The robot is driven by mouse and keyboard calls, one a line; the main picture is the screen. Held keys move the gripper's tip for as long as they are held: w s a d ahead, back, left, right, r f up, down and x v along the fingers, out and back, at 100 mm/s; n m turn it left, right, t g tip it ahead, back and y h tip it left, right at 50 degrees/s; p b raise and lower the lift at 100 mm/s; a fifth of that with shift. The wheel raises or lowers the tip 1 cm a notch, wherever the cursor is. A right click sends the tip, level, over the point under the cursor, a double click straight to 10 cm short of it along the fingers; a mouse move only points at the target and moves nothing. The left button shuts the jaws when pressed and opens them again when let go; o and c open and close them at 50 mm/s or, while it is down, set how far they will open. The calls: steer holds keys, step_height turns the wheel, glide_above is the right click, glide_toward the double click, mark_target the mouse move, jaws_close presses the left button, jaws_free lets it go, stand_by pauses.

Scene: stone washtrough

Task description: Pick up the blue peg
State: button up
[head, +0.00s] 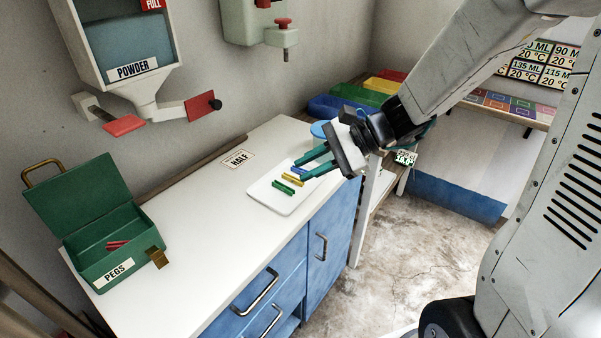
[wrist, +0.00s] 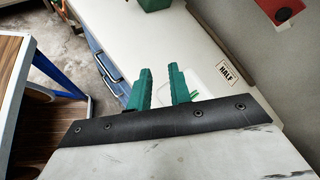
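The blue peg (head: 298,170) lies on a white tray (head: 263,196) on the counter, at the far end of a short row of pegs. A yellow peg (head: 292,180) and a green peg (head: 283,188) lie nearer in that row. My gripper (head: 301,168) has two teal fingers, spread apart with nothing seen between them. In the head view its fingertips overlap the blue peg and partly hide it; I cannot tell whether they touch it. In the wrist view the open gripper (wrist: 160,78) points towards the counter, and the blue peg does not show.
An open green box (head: 100,258) labelled PEGS, with red pegs (head: 117,244) inside, stands at the counter's left. A HALF label (head: 237,159) lies behind the tray. A powder dispenser (head: 130,60) hangs above. Coloured bins (head: 370,95) stand beyond. The counter's middle is clear.

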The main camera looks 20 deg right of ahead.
steer(key=w+d+f+m+t, duration=0.4)
steer(key=w+f+m, duration=0.2)
steer(key=w+m, duration=0.1)
steer(key=m+t+h, duration=0.2)
steer(key=m+t, duration=0.1)
steer(key=m, duration=0.3)
glide_toward(303, 170)
steer(key=shift+s+a+r, duration=0.1)
steer(key=shift+a, duration=0.35)
steer(key=shift+w+f+m+h, duration=0.25)
steer(key=shift+m+h, duration=0.05)
steer(key=shift+m, duration=0.1)
steer(key=x, duration=0.7)
steer(key=shift+w, duration=0.15)
jaws_close()
